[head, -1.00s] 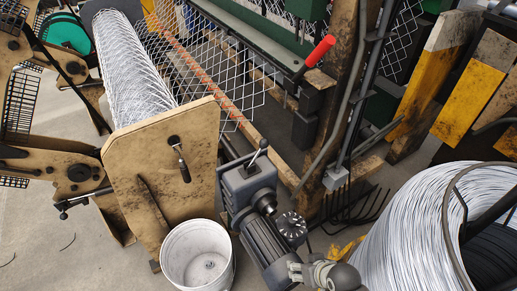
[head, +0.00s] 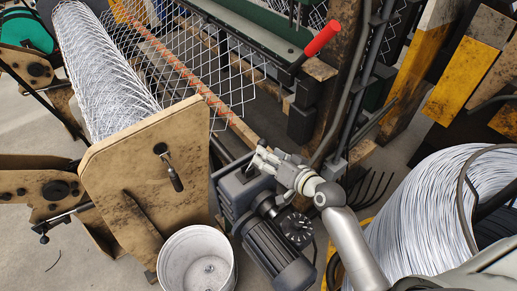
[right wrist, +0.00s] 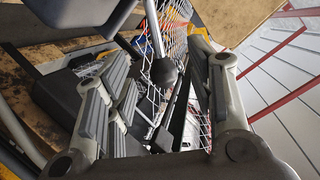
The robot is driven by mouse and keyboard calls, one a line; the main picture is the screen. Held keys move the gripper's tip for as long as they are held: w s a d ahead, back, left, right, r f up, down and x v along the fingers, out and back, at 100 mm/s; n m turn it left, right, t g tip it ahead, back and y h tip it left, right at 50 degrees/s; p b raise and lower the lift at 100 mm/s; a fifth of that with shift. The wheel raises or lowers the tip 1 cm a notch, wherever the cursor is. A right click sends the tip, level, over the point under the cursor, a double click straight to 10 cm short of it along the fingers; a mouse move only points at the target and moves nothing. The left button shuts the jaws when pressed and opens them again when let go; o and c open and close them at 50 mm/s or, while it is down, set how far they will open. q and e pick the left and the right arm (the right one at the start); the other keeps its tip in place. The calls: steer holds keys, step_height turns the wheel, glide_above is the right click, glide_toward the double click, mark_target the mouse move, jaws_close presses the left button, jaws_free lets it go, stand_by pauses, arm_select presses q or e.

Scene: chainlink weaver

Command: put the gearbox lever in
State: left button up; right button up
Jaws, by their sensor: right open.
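My right gripper (head: 262,160) reaches in from the lower right and is over the gearbox top, at the lever. It also shows in the right wrist view (right wrist: 165,95), its fingers spread apart on either side of the knob. I cannot tell whether a finger touches it. My left gripper is not in view.
The tan end plate (head: 140,190) with its own black handle (head: 170,168) stands left of the gearbox. A white bucket (head: 196,262) is below. A large wire coil (head: 425,205) is at right. A red-handled lever (head: 322,38) and the mesh roll (head: 100,70) are behind.

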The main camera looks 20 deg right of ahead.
steer(key=x, duration=0.3)
steer(key=shift+w+a, duration=0.1)
steer(key=shift+w, duration=0.1)
steer(key=shift+x, duration=0.95)
steer(key=shift+w+f, duration=0.2)
steer(key=c, duration=0.5)
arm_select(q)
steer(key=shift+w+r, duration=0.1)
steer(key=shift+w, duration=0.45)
arm_select(e)
jaws_close()
